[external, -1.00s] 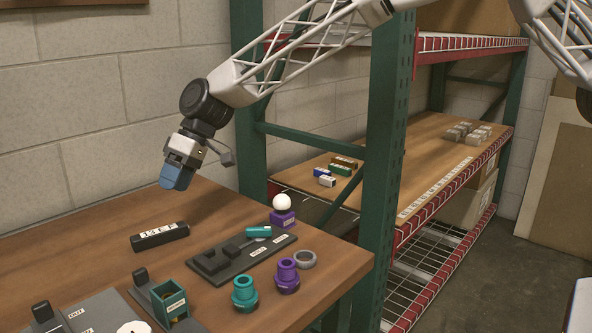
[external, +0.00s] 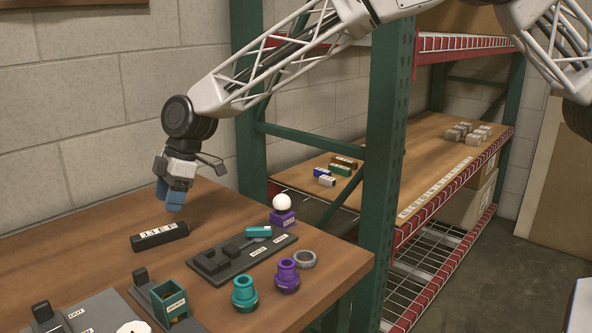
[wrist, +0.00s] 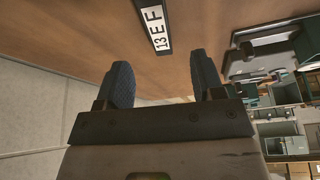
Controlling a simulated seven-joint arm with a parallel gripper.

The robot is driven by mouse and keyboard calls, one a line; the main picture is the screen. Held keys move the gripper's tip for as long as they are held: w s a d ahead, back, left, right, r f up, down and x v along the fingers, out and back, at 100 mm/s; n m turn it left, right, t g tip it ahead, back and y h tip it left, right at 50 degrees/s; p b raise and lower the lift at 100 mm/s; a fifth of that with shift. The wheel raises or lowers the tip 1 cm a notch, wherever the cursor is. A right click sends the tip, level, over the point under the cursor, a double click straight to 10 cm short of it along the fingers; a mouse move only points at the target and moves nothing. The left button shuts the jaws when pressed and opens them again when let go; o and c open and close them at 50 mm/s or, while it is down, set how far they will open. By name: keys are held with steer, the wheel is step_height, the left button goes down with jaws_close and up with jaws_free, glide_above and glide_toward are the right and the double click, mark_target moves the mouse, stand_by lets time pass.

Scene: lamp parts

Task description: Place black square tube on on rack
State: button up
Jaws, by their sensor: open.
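The black square tube (external: 160,236) lies on the wooden table with a white label reading "13EF" on it. It also shows at the top of the wrist view (wrist: 153,22), ahead of the fingers. My gripper (external: 170,203) has blue fingers pointing down and is above the table, behind the tube in the external view. In the wrist view my gripper (wrist: 163,82) has its two fingers apart with nothing between them. The rack (external: 384,150) has green posts, and its wooden shelf (external: 425,150) holds small blocks and a strip of labels.
A dark fixture (external: 240,257) with a teal part lies right of the tube. A purple block with a white ball (external: 282,205), teal (external: 245,293) and purple (external: 287,276) fittings and a grey ring (external: 304,259) stand nearby. Small coloured blocks (external: 340,168) sit at the shelf's near end.

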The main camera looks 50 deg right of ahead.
mark_target(159, 230)
steer(key=shift+f, duration=0.15)
steer(key=shift+x, duration=1.25)
steer(key=shift+f, duration=0.1)
steer(key=shift+x, duration=2.5)
steer(key=shift+w+a, duration=0.1)
steer(key=shift+w, duration=0.05)
steer(key=c, duration=1.1)
